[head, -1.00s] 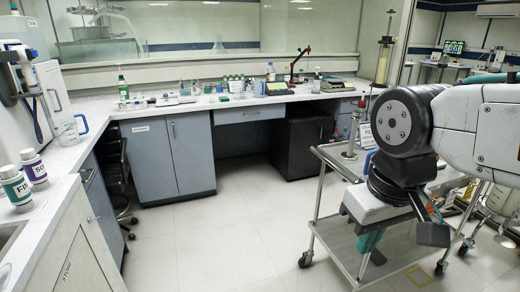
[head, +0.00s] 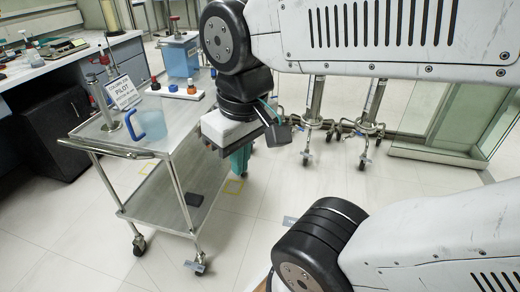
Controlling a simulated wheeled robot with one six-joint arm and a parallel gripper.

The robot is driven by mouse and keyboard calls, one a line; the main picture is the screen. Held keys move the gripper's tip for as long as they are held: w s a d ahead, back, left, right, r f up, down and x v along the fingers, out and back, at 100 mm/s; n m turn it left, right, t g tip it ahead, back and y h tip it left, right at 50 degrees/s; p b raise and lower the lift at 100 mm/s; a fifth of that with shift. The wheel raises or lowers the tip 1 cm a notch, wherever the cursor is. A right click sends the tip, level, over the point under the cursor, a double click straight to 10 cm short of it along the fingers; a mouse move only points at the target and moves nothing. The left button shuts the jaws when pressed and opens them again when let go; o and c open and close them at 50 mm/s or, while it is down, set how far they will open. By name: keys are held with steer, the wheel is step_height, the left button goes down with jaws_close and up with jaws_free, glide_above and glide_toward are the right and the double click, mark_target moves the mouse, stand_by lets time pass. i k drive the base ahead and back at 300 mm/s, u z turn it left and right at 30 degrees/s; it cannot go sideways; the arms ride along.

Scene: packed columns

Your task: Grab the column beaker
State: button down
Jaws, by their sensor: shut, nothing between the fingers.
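A pale blue, see-through beaker (head: 156,121) with a darker blue handle stands upright on the top shelf of a metal cart (head: 105,134), left of centre in the head view. Its handle faces left. I take it as the column beaker; no label shows on it. My gripper (head: 238,161) hangs pointing down to the right of the beaker, apart from it in the picture, by the cart's right side. Its teal fingers show below a white block and appear shut with nothing held. The fingertips are small and partly hidden.
A sign (head: 122,92) reading "PILOT" and a metal post stand behind the beaker. A white rack (head: 178,91) with coloured knobs is at the cart's back, near a blue box (head: 181,55). Floor is clear in front.

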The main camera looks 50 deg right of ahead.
mark_target(213, 159)
steer(key=z, duration=0.6)
steer(key=k, duration=0.35)
steer(key=z, duration=1.2)
steer(key=i, duration=1.25)
steer(key=u, duration=0.95)
steer(key=i, duration=0.5)
steer(key=u, duration=0.55)
